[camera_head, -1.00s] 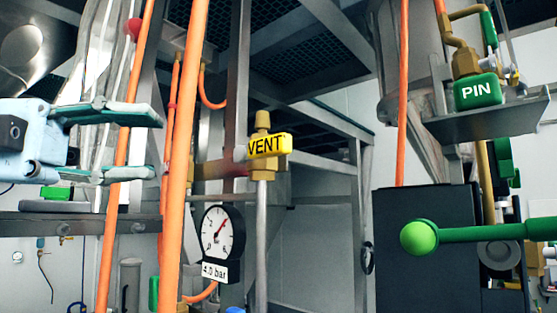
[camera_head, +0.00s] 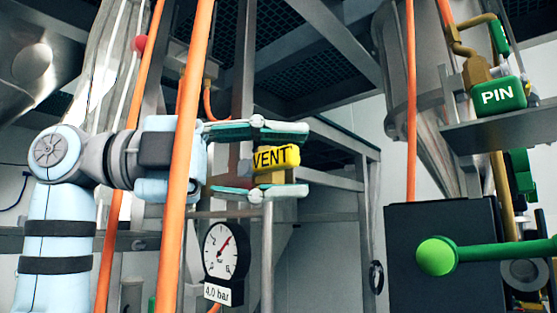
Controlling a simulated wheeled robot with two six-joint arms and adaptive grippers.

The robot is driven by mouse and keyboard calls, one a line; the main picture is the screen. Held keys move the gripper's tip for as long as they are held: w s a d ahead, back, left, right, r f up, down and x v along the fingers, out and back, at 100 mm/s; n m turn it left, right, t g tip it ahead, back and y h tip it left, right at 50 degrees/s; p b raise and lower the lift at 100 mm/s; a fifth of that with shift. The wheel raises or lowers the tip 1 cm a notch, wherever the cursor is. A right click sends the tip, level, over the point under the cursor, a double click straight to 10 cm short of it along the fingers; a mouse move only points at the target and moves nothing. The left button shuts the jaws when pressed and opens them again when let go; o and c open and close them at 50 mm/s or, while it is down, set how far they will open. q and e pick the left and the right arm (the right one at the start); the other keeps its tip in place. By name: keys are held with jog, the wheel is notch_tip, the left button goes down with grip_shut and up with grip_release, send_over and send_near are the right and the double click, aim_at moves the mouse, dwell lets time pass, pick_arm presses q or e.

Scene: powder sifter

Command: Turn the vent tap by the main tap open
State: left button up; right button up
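The vent tap (camera_head: 277,158) has a yellow handle marked VENT, lying roughly level on top of a grey vertical pipe (camera_head: 267,255). My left gripper (camera_head: 301,161) reaches in from the left, one finger above the handle and one below it. The fingers are open, with gaps visible above and below the handle. My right gripper is not in view.
A thick orange hose (camera_head: 184,200) passes in front of my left arm. A gauge (camera_head: 224,252) marked 4.0 bar hangs left of the vent pipe. A black box (camera_head: 440,225) stands below.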

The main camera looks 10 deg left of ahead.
aim_at(269, 150)
pick_arm(q)
jog(key=shift+s+a+r, duration=0.1)
jog(key=shift+s, duration=0.4)
jog(key=c, duration=0.3)
grip_shut()
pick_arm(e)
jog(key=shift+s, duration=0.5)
pick_arm(q)
jog(key=shift+r, duration=0.1)
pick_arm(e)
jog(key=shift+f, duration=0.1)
pick_arm(q)
jog(key=n+h, duration=0.1)
jog(key=r+n+t+h+b, duration=0.1)
jog(key=n, duration=0.1)
jog(key=shift+a+r+h, duration=0.1)
jog(key=shift+r+h, duration=0.2)
jog(key=shift+w+a+r+n+t+h+b, duration=0.15)
jog(key=shift+r+n+t+h+b, duration=0.35)
jog(key=shift+n, duration=0.35)
jog(key=shift+w+a+r+n+t+h+b, duration=0.15)
jog(key=shift+n+t+h, duration=0.15)
jog(key=shift+n+t, duration=0.45)
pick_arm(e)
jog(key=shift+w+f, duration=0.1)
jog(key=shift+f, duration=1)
